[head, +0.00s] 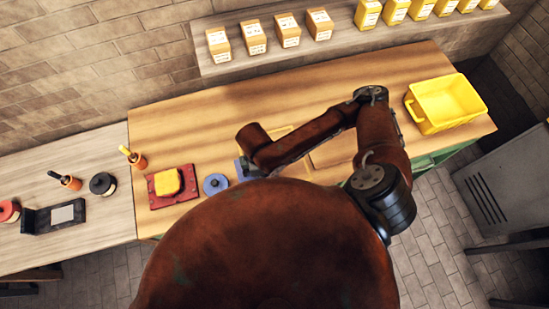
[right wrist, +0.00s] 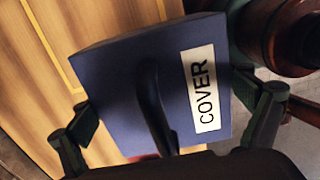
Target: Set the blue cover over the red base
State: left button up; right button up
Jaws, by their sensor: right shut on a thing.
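The blue cover (right wrist: 120,70) fills the middle of the right wrist view, with a white label reading COVER and a dark handle across its top. My right gripper (right wrist: 165,118) is shut on this cover, with one finger at each side of it. In the head view only a blue sliver of the cover (head: 239,169) shows beside my right arm. The red base (head: 156,203) lies flat on the wooden bench left of the cover, with a yellow block (head: 168,182) on it. My left gripper is not in view.
A blue round piece (head: 215,186) sits on the bench between the base and my right gripper. An orange pot with a yellow-handled tool (head: 138,160) stands behind the base. A yellow bin (head: 447,104) is at the bench's right end.

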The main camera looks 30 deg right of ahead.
jog(key=w+d+f+b, duration=0.1)
jog(key=w+d+f, duration=0.1)
jog(key=d, duration=0.1)
jog(key=w+d+f+b, duration=0.1)
jog(key=w+d+f, duration=0.1)
jog(key=d+f, duration=0.1)
jog(key=w+d+f+b, duration=0.2)
jog(key=d+f, duration=0.1)
jog(key=shift+w+d, duration=0.3)
jog(key=shift+d, duration=0.05)
jog(key=shift+w+d+f, duration=0.3)
jog(key=shift+d+f, duration=0.1)
jog(key=shift+f, duration=0.25)
jog(key=shift+w+d+f, duration=0.15)
jog(key=shift+f, duration=1.55)
jog(key=o, duration=1.7)
jog(key=shift+f, duration=0.15)
